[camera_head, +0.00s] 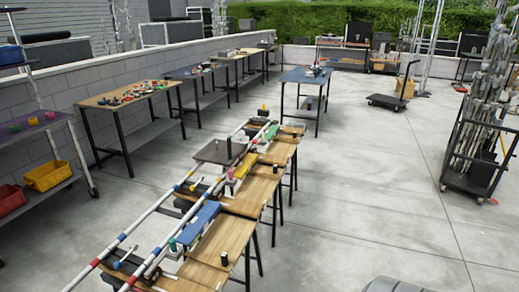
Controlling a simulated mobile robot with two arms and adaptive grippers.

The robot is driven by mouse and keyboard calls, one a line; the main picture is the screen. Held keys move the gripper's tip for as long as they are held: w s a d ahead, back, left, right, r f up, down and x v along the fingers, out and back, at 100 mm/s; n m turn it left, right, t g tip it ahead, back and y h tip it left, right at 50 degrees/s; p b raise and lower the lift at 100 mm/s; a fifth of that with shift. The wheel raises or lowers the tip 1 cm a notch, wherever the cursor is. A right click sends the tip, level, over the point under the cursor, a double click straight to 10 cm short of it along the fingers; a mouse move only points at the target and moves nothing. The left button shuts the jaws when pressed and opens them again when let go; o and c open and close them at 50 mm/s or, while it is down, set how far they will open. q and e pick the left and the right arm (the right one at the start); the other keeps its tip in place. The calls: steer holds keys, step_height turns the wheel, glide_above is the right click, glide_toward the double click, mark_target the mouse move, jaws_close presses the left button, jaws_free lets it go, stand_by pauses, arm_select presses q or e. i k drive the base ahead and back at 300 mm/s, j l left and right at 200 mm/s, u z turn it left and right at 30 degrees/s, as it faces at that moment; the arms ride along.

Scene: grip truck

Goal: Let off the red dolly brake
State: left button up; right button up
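A miniature rail track (146,216) with striped coloured bands runs over a row of wooden tables. A dark flat platform (218,152) sits on the track, with upright posts by it. Blue (200,218), yellow (246,164) and green (271,132) flat pieces lie along the track. Small red patches show along the rails, but I cannot make out which part is the red dolly brake or how it is set. Neither of my grippers is in view.
Wooden tables (235,240) carry the track. A table with small coloured items (128,94) and a shelf with yellow (48,174) and red bins stand left. A blue-topped table (306,75) stands behind, a loaded rack (478,150) right. The concrete floor between is open.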

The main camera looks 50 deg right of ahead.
mark_target(242, 144)
steer(key=z, duration=1.45)
steer(key=i+l+u, duration=0.2)
steer(key=u, duration=0.3)
steer(key=i+l+u, duration=0.1)
steer(key=l+u, duration=0.2)
steer(key=u, duration=0.2)
steer(key=i+l+u, duration=0.1)
steer(key=l+u, duration=0.2)
steer(key=u, duration=0.15)
